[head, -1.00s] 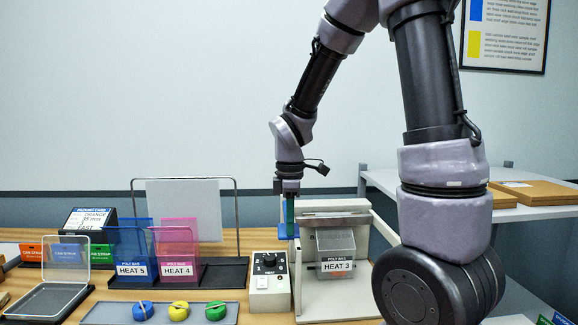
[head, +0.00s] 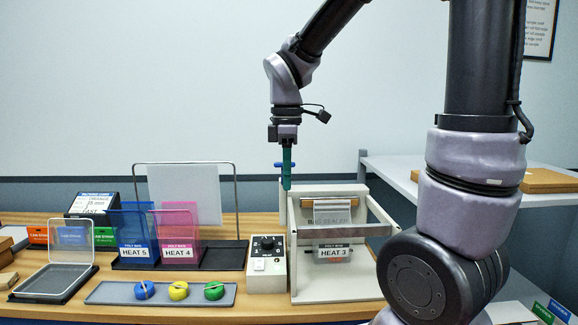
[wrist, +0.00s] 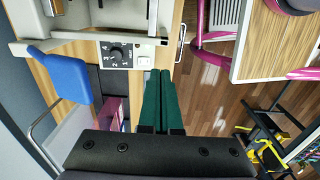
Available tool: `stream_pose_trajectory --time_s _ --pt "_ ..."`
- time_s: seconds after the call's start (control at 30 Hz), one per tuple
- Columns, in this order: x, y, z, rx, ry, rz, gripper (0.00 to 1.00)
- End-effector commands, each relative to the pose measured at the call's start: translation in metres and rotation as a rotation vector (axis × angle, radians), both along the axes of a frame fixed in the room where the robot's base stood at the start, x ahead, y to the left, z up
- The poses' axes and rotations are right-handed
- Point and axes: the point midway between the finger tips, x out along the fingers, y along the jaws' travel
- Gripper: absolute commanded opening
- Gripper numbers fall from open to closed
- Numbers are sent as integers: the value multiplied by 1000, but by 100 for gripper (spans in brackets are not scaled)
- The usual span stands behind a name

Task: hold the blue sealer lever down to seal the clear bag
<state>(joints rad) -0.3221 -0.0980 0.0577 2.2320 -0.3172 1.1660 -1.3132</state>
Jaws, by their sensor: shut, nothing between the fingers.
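My gripper (head: 286,188) points down with its green fingers together, above the left side of the white bag sealer (head: 360,285). In the wrist view, the fingers (wrist: 160,75) are shut and empty. The blue lever (head: 280,165) is mostly hidden by the fingers in the head view. In the wrist view, its broad blue handle (wrist: 67,77) stands left of the fingers, apart from them in the picture. The clear bag (head: 333,252), labelled HEAT 3, hangs at the front of the sealer. I cannot tell whether the fingers touch the lever.
A control box with a dial (head: 267,262) stands left of the sealer. A blue HEAT 5 pouch (head: 131,230) and a pink HEAT 4 pouch (head: 180,225) stand in a black rack. A grey tray (head: 105,294) holds coloured discs. A shelf with cardboard (head: 552,181) is at right.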

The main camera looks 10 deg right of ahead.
Motion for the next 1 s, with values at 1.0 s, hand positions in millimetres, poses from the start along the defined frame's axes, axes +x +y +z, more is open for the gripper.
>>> stream_pose_trajectory --time_s 1.0 --pt "-41 -48 69 239 -192 -775 0"
